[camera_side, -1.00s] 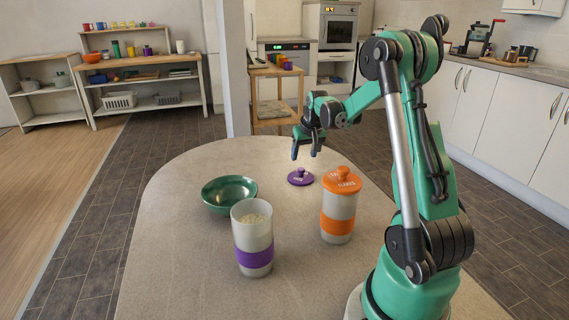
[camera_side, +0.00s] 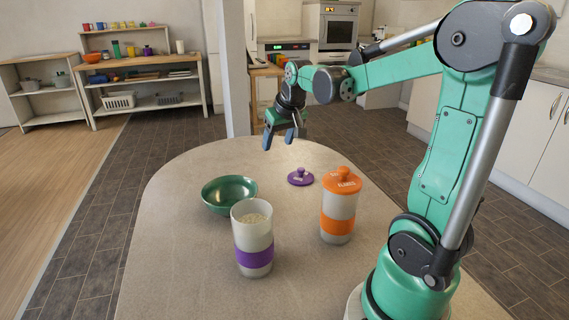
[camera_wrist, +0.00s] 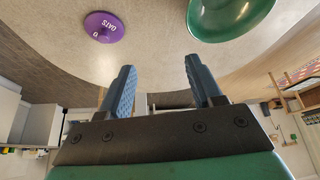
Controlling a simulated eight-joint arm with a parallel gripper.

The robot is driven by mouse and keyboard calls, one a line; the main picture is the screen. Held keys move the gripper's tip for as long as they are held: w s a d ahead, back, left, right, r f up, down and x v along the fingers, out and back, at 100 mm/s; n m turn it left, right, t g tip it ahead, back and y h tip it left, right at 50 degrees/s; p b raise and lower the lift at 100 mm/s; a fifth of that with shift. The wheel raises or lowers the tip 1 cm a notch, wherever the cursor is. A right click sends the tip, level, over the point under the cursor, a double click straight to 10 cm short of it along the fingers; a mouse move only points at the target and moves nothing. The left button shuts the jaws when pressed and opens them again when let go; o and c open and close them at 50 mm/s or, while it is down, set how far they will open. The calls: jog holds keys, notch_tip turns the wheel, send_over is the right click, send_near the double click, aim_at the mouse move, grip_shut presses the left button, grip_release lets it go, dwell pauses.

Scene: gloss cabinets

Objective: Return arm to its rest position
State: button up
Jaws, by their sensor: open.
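My gripper (camera_side: 279,141) is open and empty, held in the air above the far end of the table in the side view. Its two blue fingers stand apart in the wrist view (camera_wrist: 160,88). The purple lid (camera_side: 300,177) lies on the table, to the right of and below the gripper; it also shows in the wrist view (camera_wrist: 103,26), marked "OATS". A white canister with a purple band (camera_side: 253,256) stands uncovered, with pale flakes inside. A white canister with an orange band (camera_side: 337,208) wears its orange lid (camera_side: 342,181).
A green bowl (camera_side: 229,207) sits on the table (camera_side: 190,270) behind the purple-banded canister and shows in the wrist view (camera_wrist: 222,28). Shelves (camera_side: 150,85) stand at the back left. White cabinets (camera_side: 520,140) line the right. The air above the table's left side is clear.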

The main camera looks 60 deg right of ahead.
jog(key=s+a+f+n+t+y, duration=0.1)
jog(key=s+a+n, duration=0.15)
jog(key=a, duration=0.75)
jog(key=s+a+f+n+t+y, duration=0.15)
jog(key=a+n, duration=0.25)
jog(key=a, duration=0.6)
jog(key=m+g+h, duration=0.3)
jog(key=m+g, duration=0.1)
jog(key=m, duration=0.5)
send_over(301, 168)
jog(key=s+a, duration=0.3)
jog(key=s, duration=0.1)
jog(key=shift+t, duration=0.25)
jog(key=x, duration=1.2)
jog(key=shift+w+a, duration=0.2)
jog(key=shift+a, duration=0.05)
notch_tip(301, 168, up, 7)
jog(key=shift+r, duration=0.15)
